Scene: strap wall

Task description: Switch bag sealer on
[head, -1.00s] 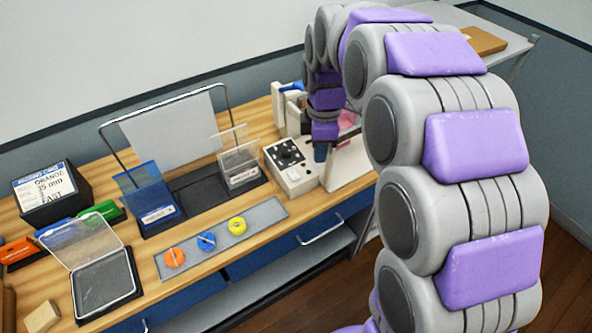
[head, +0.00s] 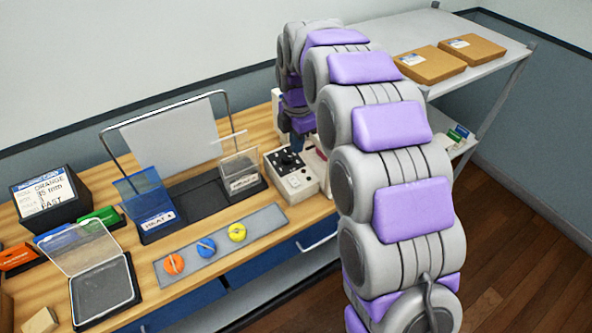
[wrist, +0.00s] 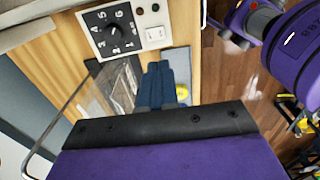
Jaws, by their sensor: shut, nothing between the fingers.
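The bag sealer (head: 291,174) is a pale machine on the wooden bench, with its right part hidden behind my arm in the head view. Its control panel also shows at the top of the wrist view, with a black numbered dial (wrist: 116,30) and a white rocker switch (wrist: 156,35) to the right of it. I cannot tell the switch's position. My gripper (wrist: 160,68) is shut and empty, its blue fingers pointing toward the panel. In the wrist picture the tips lie just below the switch and appear apart from it. In the head view my arm mostly hides the gripper.
A clear-lidded holder (head: 240,172) stands left of the sealer. A grey strip (head: 225,247) with orange, blue and yellow discs lies along the bench front. A blue holder (head: 150,205) stands farther left. A shelf with cardboard boxes (head: 430,64) is at the right.

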